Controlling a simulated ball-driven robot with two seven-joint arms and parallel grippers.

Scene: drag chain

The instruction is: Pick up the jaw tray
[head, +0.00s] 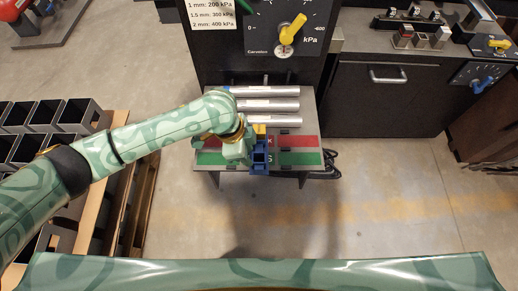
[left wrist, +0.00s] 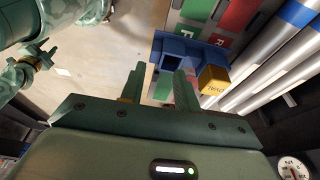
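The jaw tray appears to be the small blue tray (head: 260,159) with a square opening, on the red and green marked bench in the head view. In the left wrist view the blue tray (left wrist: 205,49) shows beyond my fingers, with a yellow block (left wrist: 214,79) at its right side. My left gripper (head: 244,150) is close beside the tray's left side. In the left wrist view the left gripper (left wrist: 159,70) has its fingers apart, with part of the blue tray showing between them. I cannot tell whether they touch it.
Several silver tubes (head: 268,105) lie on the bench behind the tray. A black panel with a yellow-handled kPa dial (head: 286,37) stands behind them. Black cables (head: 328,163) hang at the bench's right edge. Dark square tubes (head: 80,115) are stacked at left. The floor in front is clear.

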